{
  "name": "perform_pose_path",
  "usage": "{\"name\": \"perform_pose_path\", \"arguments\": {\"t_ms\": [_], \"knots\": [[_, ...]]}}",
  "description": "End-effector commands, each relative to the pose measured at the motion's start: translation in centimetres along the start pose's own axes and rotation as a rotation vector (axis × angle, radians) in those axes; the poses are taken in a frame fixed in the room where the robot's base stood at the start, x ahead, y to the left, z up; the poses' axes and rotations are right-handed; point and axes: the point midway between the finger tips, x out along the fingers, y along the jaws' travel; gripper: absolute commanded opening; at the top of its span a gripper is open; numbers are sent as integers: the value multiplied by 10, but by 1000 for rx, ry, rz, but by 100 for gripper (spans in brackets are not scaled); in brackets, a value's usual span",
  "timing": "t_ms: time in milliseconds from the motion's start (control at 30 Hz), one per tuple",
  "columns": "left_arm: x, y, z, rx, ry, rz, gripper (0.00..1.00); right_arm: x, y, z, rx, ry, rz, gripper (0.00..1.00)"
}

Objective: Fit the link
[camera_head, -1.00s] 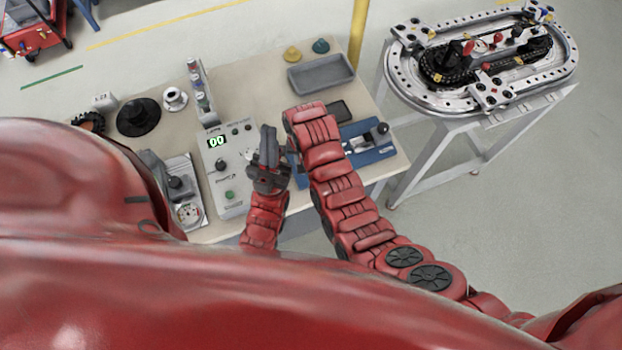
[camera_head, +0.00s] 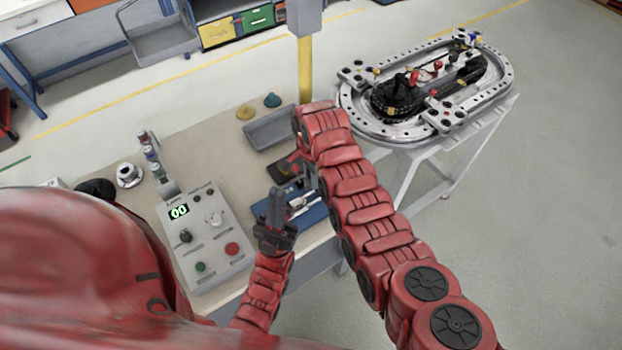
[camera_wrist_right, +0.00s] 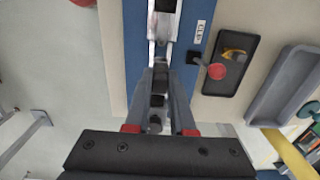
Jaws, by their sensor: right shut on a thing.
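My right gripper (camera_wrist_right: 158,100) is shut on a small dark piece (camera_wrist_right: 157,100), possibly a link, in the right wrist view. It points along the metal slide of a blue fixture (camera_wrist_right: 135,40); whether the piece touches the slide is unclear. In the head view my right arm hides part of the blue fixture (camera_head: 314,215). My left gripper (camera_head: 277,207) is at the fixture's left end, its fingers overlapping in the view. The ring track (camera_head: 362,121) stands on a grey stand at the back right, with a dark chain loop (camera_head: 400,103) inside it.
A control box (camera_head: 205,235) reading 00 stands left of my grippers. A grey tray (camera_head: 268,130) and two small knobs lie behind. A black tray (camera_wrist_right: 232,72) with a yellow piece lies beside the fixture. A yellow post (camera_head: 305,75) rises behind the table. Floor at right is clear.

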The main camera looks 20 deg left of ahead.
Motion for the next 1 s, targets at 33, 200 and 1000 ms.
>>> {"name": "perform_pose_path", "arguments": {"t_ms": [33, 200, 1000], "knots": [[-2, 0, 0, 0, 0, 0, 0, 1, 0, 0, 0, 0, -1, 0], [-10, 0, 2, 0, 0, 0, 0, 5, -1, 0, 0, 1, -2, 0], [-48, 2, 8, 0, 0, 0, 0, 58, 0, 0, -1, 1, -2, 0]]}}
